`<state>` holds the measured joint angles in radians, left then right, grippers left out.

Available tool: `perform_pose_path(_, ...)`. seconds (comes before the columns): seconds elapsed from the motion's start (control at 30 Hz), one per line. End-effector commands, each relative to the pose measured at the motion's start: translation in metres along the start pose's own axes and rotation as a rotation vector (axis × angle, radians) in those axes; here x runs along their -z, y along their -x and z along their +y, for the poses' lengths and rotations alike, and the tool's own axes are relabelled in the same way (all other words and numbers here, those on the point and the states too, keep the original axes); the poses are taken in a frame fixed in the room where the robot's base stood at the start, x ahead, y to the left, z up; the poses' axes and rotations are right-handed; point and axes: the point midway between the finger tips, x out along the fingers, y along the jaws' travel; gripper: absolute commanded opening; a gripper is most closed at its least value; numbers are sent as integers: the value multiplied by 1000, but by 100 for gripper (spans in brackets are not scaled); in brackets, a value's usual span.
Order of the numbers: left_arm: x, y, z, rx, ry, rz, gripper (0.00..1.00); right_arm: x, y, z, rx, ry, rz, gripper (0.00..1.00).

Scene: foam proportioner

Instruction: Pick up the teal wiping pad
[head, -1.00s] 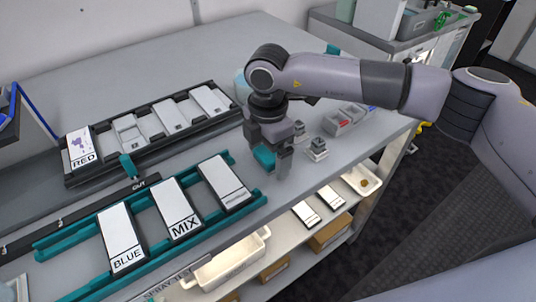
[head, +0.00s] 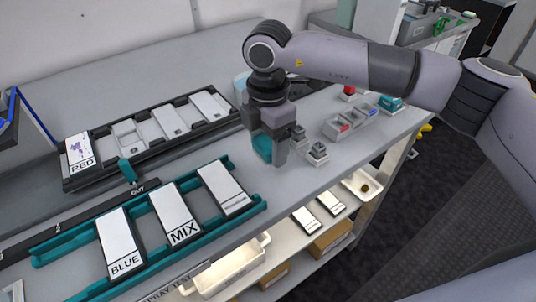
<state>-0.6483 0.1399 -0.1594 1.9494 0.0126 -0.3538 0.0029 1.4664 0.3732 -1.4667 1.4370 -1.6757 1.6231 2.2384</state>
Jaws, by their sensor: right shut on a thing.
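The teal wiping pad (head: 262,148) is a small teal block between the fingers of my right gripper (head: 268,156). The gripper points down and is shut on the pad. It seems to hold the pad a little above the grey bench, right of the rails; the exact gap is hard to tell. The gripper body and fingers hide part of the pad. My left gripper is out of view.
A teal rail with the BLUE, MIX (head: 176,214) and a third cartridge lies at the front left. A dark rack with the RED cartridge (head: 79,151) is behind it. Small grey blocks (head: 316,153) and a divided tray (head: 350,122) stand to the right.

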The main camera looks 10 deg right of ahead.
Motion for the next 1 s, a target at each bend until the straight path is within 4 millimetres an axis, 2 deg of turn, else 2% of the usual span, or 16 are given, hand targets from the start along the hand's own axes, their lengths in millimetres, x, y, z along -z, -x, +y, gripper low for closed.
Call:
perform_pose_path(0.3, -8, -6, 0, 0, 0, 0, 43, 0, 83, 1, -6, 0, -1, 38)
perform_pose_path(0.5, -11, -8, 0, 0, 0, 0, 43, 1, 124, 0, -4, 1, 0, 38)
perform_pose_path(0.7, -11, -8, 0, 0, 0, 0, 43, 0, 149, 0, -2, 0, 0, 38)
perform_pose_path(1.0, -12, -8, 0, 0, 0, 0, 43, 0, 159, 0, -1, 1, 0, 38)
